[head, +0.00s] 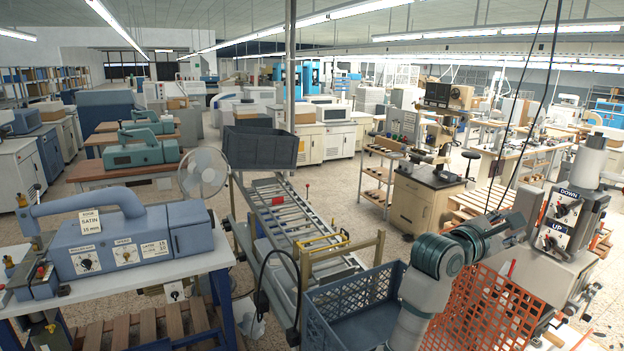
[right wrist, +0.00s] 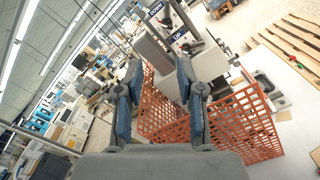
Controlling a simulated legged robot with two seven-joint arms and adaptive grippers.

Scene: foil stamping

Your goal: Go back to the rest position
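My right arm rises from the bottom of the head view, and its gripper (head: 520,222) points right toward a control box (head: 566,212) with DOWN and UP switches. In the right wrist view the two fingers of this gripper (right wrist: 158,70) stand apart with nothing held between them. The control box (right wrist: 175,28) shows beyond the fingertips there, tilted in the picture. I cannot tell the exact gap between the gripper and the box. My left gripper is in neither view.
An orange mesh barrier (head: 487,312) stands below my right gripper. A blue crate (head: 350,305) sits left of my right arm. A metal roller conveyor (head: 290,222) holds a dark grey bin (head: 262,147). A blue stamping machine (head: 130,245) stands on a bench at left.

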